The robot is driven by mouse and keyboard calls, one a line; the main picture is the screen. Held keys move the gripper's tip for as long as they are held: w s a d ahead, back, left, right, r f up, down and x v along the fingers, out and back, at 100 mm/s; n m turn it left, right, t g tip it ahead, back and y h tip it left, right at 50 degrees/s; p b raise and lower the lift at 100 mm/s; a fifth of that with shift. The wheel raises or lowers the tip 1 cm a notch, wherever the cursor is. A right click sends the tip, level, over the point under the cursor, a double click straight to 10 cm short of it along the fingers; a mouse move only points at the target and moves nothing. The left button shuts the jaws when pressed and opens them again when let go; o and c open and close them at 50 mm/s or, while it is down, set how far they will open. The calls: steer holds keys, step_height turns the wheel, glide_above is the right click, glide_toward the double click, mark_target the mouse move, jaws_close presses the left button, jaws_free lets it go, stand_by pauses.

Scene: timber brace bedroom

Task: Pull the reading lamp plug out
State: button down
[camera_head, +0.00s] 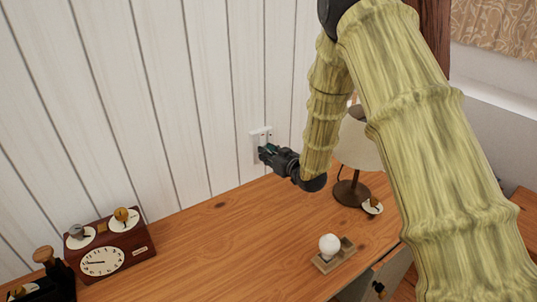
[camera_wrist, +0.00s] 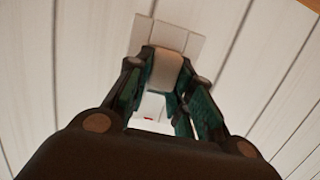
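The reading lamp plug (camera_wrist: 165,70) is a pale block at the wall outlet plate (camera_wrist: 178,38) in the wrist view. My gripper (camera_wrist: 167,75) has its dark fingers with green pads on both sides of the plug, with little or no gap, and looks shut on it. In the head view my gripper (camera_head: 264,152) is at the white outlet plate (camera_head: 261,136), and the plug is hidden there. Whether the plug is fully seated cannot be told. The reading lamp (camera_head: 357,145) has a cream shade and dark base, partly hidden behind my arm.
A wooden desk (camera_head: 225,235) runs below the outlet. A red-brown clock box (camera_head: 108,245) stands at the left. A white ball on a wooden holder (camera_head: 330,248) is near the front. A small round white item (camera_head: 372,206) lies by the lamp. The middle of the desk is clear.

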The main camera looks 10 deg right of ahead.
steer(key=c, duration=2.1)
jaws_free()
jaws_close()
steer(key=f+v, duration=0.1)
steer(key=v, duration=0.6)
stand_by(0.4)
